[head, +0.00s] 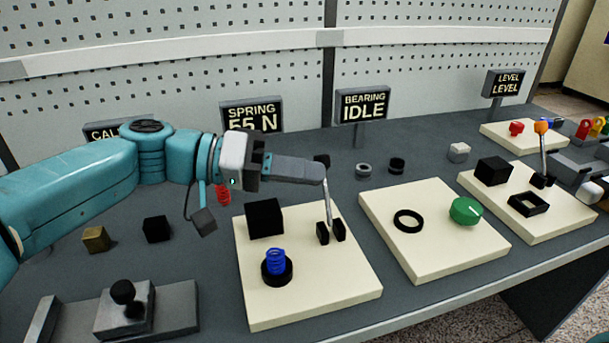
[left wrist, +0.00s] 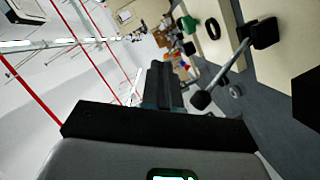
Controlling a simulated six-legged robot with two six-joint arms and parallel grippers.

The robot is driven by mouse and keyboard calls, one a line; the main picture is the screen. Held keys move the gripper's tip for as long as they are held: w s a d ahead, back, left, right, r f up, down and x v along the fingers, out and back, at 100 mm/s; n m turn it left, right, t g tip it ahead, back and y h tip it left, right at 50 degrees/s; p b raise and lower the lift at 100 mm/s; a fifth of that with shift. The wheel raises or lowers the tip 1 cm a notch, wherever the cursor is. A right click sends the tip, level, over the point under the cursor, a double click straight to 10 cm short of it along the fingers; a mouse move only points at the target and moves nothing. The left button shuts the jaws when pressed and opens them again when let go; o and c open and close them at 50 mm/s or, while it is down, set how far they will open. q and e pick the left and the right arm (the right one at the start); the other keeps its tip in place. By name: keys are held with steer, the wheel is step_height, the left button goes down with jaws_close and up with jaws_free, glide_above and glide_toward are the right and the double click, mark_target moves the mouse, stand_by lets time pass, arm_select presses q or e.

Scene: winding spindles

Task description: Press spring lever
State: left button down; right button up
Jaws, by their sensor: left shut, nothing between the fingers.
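The spring lever (head: 328,208) is a thin grey rod rising from black brackets on the cream spring board (head: 318,288). Its black knob (head: 322,160) shows at the top, partly hidden by my left gripper. My left gripper (head: 322,173) is shut and empty, its fingertips at the lever's top; I cannot tell whether they touch. In the left wrist view the lever knob (left wrist: 201,100) is just right of the shut fingers (left wrist: 160,85). A blue spring (head: 276,260) stands in a black cup on the board, left of the lever. The spring sign (head: 253,115) reads 55 N. My right gripper is not in view.
A black block (head: 264,217) stands on the spring board. The bearing board (head: 430,250) with a black ring and green knob is to the right. Beyond it, another board (head: 570,215) has an orange-tipped lever. A red spring (head: 223,193) is behind, near my left arm.

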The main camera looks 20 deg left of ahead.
arm_select(q)
steer(key=v, duration=1)
steer(key=shift+a+p, duration=0.25)
steer(key=shift+p, duration=0.05)
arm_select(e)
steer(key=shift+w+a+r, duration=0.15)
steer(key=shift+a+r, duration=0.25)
arm_select(q)
steer(key=shift+d+r, duration=0.1)
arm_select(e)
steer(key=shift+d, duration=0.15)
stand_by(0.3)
